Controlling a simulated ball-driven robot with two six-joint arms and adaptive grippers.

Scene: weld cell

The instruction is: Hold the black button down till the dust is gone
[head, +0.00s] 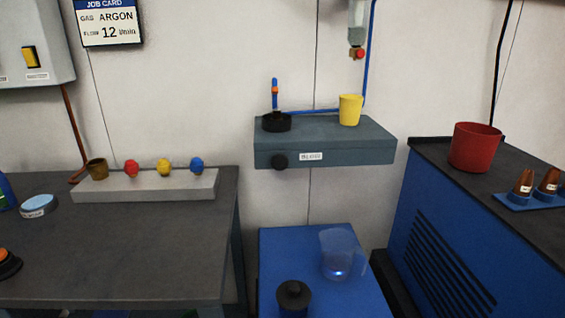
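A round black button (279,161) sits on the front face of a grey-blue wall box (355,149), left of a small white label too small to read surely. On top of the box, a black dish (277,123) stands at the left under a blue pipe (275,90) with an orange fitting. A yellow cup (350,109) stands upright at the right of the box top. I cannot make out any dust at this size. Neither of my grippers is in view, and nothing touches the button.
Below the box, a blue cabinet (305,240) holds a clear jug (340,255) and a black-lidded container (293,296). A dark bench (120,250) stands left. A red bucket (474,147) stands on the right cabinet. The space before the button looks clear.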

